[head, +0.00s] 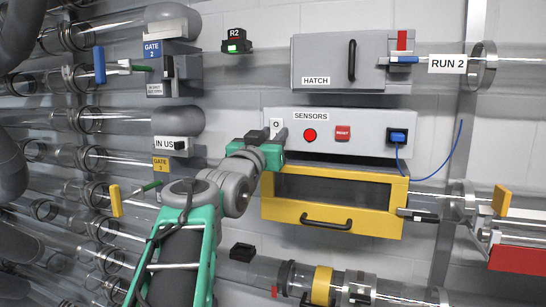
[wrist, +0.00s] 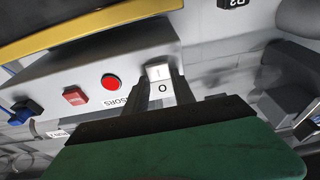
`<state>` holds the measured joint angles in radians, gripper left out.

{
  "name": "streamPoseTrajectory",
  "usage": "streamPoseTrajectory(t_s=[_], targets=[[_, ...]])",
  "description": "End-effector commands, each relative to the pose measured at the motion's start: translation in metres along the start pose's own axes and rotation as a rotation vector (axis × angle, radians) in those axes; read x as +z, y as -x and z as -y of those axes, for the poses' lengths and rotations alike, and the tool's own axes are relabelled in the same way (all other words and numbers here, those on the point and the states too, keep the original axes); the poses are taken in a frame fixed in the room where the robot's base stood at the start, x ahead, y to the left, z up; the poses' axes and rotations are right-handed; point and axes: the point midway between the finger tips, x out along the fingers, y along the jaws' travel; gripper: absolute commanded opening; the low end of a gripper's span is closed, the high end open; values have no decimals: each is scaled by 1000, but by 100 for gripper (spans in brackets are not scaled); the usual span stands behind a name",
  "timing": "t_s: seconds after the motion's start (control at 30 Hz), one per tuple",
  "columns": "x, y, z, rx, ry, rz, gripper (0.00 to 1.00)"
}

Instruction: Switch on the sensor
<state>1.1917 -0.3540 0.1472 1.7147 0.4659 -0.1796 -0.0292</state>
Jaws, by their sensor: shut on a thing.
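The sensor panel (head: 370,128) is a grey box on the wall, labelled SENSORS. At its left end is a white rocker switch (wrist: 160,72) marked I and O. In the head view only its top with the O shows (head: 277,123); my gripper hides the rest. My gripper (wrist: 163,92) is at the switch, its two dark fingers closed on either side of the white rocker. I cannot tell which way the rocker is tipped. A round red light or button (head: 310,135) sits right of the switch and also shows in the wrist view (wrist: 110,82).
A red RESET button (head: 343,132) and a blue plug with cable (head: 397,137) are on the panel. A yellow-framed drawer (head: 335,219) with a black handle juts out just below. The HATCH box (head: 320,62) is above. Clear tubes run along the left.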

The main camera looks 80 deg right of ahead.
Motion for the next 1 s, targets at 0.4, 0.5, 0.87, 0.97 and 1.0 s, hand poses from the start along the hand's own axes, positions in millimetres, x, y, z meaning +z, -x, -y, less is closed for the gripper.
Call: streamPoseTrajectory(t_s=[0.4, 0.5, 0.87, 0.97, 1.0], targets=[[-1, 0, 0, 1, 0, -26, 0], [-1, 0, 0, 1, 0, -26, 38], [0, 0, 0, 1, 0, -24, 53], [0, 4, 0, -1, -1, -25, 53], [1, 8, 1, -2, -1, -25, 53]])
